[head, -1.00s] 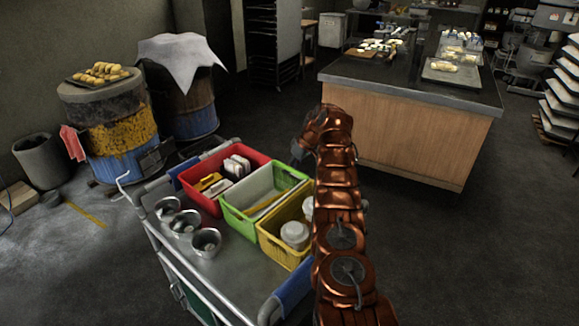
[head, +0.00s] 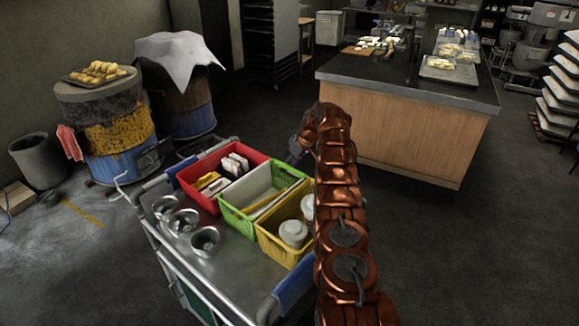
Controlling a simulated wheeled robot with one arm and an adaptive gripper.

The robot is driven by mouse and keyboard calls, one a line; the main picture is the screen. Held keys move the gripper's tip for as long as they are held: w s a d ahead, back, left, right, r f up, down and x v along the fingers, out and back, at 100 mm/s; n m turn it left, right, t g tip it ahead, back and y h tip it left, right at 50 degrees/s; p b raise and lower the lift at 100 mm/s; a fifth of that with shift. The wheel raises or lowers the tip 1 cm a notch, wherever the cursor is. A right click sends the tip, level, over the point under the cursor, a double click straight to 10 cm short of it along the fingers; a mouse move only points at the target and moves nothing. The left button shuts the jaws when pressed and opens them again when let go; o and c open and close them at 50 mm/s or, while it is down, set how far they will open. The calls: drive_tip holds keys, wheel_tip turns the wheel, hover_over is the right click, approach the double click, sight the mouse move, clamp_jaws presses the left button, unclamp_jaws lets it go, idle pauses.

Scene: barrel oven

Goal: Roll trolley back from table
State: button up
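The trolley (head: 233,283) is a grey metal cart with blue-wrapped grips and a rail along its left side. It carries red, green and yellow crates and several metal bowls. The table (head: 405,128) is a wood-sided counter with a dark top, standing behind and to the right of the trolley, with floor showing between them. My copper-coloured arm stretches forward along the trolley's right side and hides part of that side. My gripper (head: 296,150) shows only as a small dark grey part past the arm's far end, near the trolley's far right corner. Its fingers and any contact are unclear.
A barrel oven (head: 118,135) with a tray of bread on top stands at the left, beside a second cloth-covered barrel (head: 187,100). A grey bin (head: 39,160) stands at far left. Dark floor is clear at the right and front right.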

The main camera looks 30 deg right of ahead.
drive_tip(key=shift+r, duration=0.1)
drive_tip(key=s+d+r, duration=0.4)
drive_tip(key=s+d, duration=0.6)
drive_tip(key=shift+r, duration=0.15)
idle(0.8)
